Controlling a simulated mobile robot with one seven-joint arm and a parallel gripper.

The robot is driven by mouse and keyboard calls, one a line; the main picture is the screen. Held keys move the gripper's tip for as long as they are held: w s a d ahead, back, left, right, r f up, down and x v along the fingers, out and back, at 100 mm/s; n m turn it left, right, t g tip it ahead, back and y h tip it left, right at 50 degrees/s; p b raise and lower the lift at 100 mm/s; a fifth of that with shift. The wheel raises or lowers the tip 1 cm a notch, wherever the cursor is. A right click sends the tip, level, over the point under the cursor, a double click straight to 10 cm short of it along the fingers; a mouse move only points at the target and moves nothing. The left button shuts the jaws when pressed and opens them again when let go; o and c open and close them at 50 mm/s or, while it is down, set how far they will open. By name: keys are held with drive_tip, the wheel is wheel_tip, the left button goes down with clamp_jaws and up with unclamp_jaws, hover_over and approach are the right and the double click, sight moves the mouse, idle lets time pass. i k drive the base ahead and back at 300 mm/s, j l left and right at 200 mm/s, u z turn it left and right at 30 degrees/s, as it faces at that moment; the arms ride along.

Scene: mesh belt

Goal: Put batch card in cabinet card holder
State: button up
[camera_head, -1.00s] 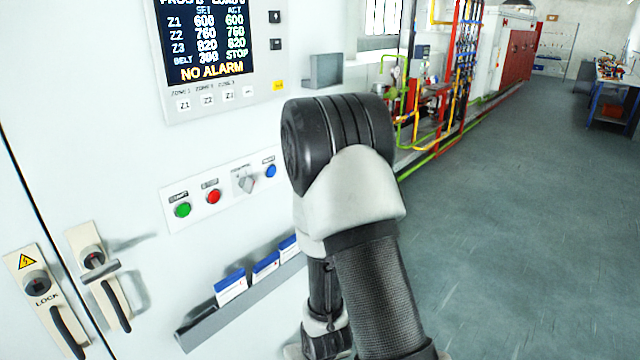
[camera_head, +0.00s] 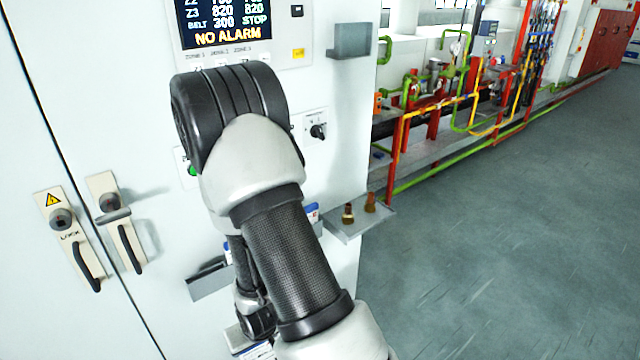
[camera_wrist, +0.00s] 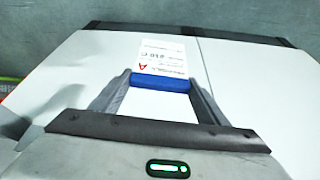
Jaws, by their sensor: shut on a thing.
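The batch card (camera_wrist: 163,55) is white with a red letter and print, and has a blue strip along its near edge. In the wrist view my gripper (camera_wrist: 161,84) is shut on this blue strip, and the white part sticks out beyond the fingertips. The cabinet (camera_head: 110,130) is white. A small grey open holder (camera_head: 350,41) is fixed high at its right edge. A long grey rack (camera_head: 208,284) sits lower, mostly behind my arm, with bits of blue-edged cards showing. I cannot tell which is the card holder.
Door handles (camera_head: 128,247) stick out at the left. A grey ledge (camera_head: 362,222) with two brass-coloured pieces juts from the cabinet's lower right. A selector knob (camera_head: 318,131) is right of my arm. Pipes and red frames (camera_head: 400,140) stand behind; the floor at right is clear.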

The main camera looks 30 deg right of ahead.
sight(353, 56)
drive_tip(key=l+u, duration=0.25)
drive_tip(key=l, duration=0.2)
drive_tip(key=k+l+u, duration=0.1)
drive_tip(key=l+u, duration=0.15)
drive_tip(key=l, duration=0.2)
drive_tip(key=k+l, duration=0.1)
drive_tip(key=l, duration=0.3)
drive_tip(key=l+u, duration=0.1)
drive_tip(key=l, duration=0.3)
drive_tip(key=k+l, duration=0.15)
drive_tip(key=l, duration=0.2)
drive_tip(key=k+l+u, duration=0.1)
drive_tip(key=l, duration=0.3)
drive_tip(key=k+l, duration=0.1)
drive_tip(key=l, duration=0.3)
drive_tip(key=i+u, duration=0.05)
